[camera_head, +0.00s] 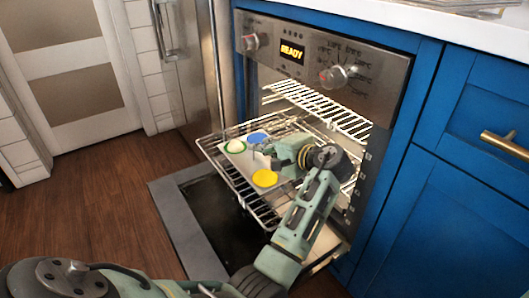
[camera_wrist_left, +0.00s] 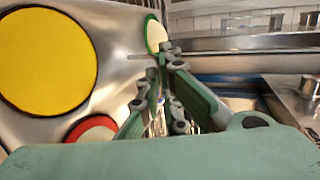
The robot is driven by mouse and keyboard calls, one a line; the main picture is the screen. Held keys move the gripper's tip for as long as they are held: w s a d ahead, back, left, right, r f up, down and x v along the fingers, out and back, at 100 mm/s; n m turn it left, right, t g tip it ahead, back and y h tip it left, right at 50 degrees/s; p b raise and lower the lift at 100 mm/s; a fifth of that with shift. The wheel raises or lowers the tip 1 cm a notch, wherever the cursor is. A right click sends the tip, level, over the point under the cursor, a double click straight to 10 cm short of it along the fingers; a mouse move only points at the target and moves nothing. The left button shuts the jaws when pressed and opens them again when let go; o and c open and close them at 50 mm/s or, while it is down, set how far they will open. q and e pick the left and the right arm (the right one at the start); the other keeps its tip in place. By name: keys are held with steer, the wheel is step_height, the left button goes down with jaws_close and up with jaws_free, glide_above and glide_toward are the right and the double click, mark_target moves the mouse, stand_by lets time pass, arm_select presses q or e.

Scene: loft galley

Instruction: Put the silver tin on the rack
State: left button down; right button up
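The silver tin (camera_head: 244,163) is a flat, shiny sheet with coloured round pieces on it. In the head view it is over the pulled-out wire rack (camera_head: 262,213) of the open oven. A small gap between tin and rack cannot be ruled out. My left gripper (camera_head: 272,158) is at the tin's right side. In the left wrist view its fingers (camera_wrist_left: 162,72) are close together at the edge of the tin (camera_wrist_left: 118,28) and appear shut on it. The fingers hide part of that edge. My right gripper is not in view.
A yellow disc (camera_head: 265,178), a blue disc (camera_head: 257,138) and a green-rimmed white piece (camera_head: 234,146) are on the tin. A red-rimmed piece (camera_wrist_left: 92,130) shows in the wrist view. The oven door (camera_head: 180,222) is down below the rack. Blue cabinets (camera_head: 440,215) stand right.

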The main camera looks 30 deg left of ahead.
arm_select(q)
steer(key=shift+r, duration=0.15)
steer(key=c, duration=2.4)
jaws_free()
steer(key=shift+f, duration=0.2)
steer(key=shift+c, duration=0.2)
steer(key=o, duration=0.5)
steer(key=shift+c, duration=0.2)
steer(key=shift+r, duration=0.2)
